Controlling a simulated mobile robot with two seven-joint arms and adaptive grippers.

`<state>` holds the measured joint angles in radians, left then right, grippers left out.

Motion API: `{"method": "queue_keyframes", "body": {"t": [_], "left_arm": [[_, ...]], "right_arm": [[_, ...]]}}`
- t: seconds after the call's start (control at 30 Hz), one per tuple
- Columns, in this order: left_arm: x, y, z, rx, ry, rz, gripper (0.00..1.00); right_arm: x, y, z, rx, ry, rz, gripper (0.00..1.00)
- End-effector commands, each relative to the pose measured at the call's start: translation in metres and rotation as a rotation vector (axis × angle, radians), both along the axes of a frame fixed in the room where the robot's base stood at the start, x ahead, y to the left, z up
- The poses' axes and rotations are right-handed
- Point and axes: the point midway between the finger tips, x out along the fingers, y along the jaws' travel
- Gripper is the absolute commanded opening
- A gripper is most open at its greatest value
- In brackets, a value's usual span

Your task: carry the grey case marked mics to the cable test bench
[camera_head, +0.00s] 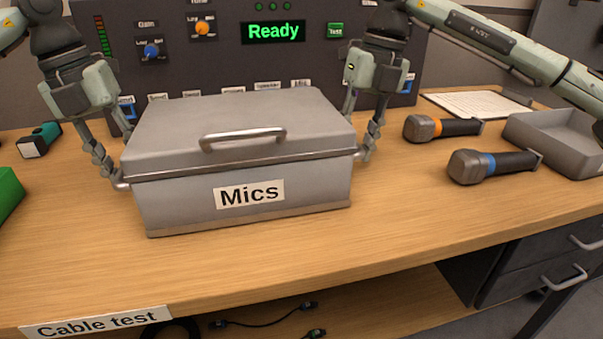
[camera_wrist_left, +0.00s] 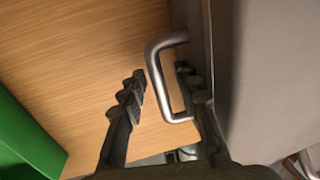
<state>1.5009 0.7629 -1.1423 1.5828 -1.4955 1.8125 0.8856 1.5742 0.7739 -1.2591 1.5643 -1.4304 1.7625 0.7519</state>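The grey case marked Mics (camera_head: 170,200) appears to rest flat on the wooden bench top, lid shut. The bench (camera_head: 420,240) has a Cable test sign (camera_head: 95,322) on its front edge. My left gripper (camera_head: 108,172) is at the case's left side handle (camera_head: 121,184). In the left wrist view the handle (camera_wrist_left: 158,75) lies between the fingers of my left gripper (camera_wrist_left: 160,88), which are apart with gaps beside the bar. My right gripper (camera_head: 368,146) is at the case's right side; part of it is hidden by the case, and its opening is unclear.
Two microphones, one orange-banded (camera_head: 440,128) and one blue-banded (camera_head: 490,165), lie right of the case near a grey tray (camera_head: 555,142). A panel reading Ready (camera_head: 273,32) stands behind. A green object (camera_head: 8,192) and a teal-black item (camera_head: 40,139) are at left. The front strip is clear.

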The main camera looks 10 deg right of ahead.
Motion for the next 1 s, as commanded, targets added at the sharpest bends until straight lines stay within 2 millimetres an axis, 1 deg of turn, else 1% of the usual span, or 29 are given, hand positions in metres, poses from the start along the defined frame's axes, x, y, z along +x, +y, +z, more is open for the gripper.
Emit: {"method": "queue_keyframes", "body": {"t": [0.17, 0.3, 0.5, 0.6, 0.77, 0.87, 1.0], "left_arm": [[0.001, 0.005, 0.031, -0.002, -0.006, 0.001, 0.32], [0.0, 0.01, 0.062, -0.003, -0.005, 0.0, 0.32], [0.0, 0.018, 0.097, -0.001, -0.004, 0.002, 0.32], [-0.001, 0.02, 0.107, 0.0, -0.002, 0.0, 0.32], [-0.001, 0.021, 0.113, 0.0, -0.001, 0.0, 0.32], [-0.001, 0.021, 0.114, 0.0, -0.001, 0.0, 0.32], [-0.001, 0.021, 0.113, 0.0, -0.001, 0.0, 0.32]], "right_arm": [[0.0, 0.0, 0.0, 0.0, 0.0, 0.0, 0.32], [0.0, 0.0, 0.0, 0.0, 0.0, 0.001, 0.32], [0.0, 0.0, 0.0, 0.0, 0.0, 0.001, 0.32], [0.0, 0.0, 0.0, 0.0, 0.0, 0.0, 0.32], [0.0, -0.001, 0.005, 0.0, -0.001, 0.001, 0.32], [0.001, -0.003, 0.018, 0.001, -0.003, -0.001, 0.32], [0.002, -0.008, 0.047, 0.002, -0.004, -0.001, 0.32]]}}
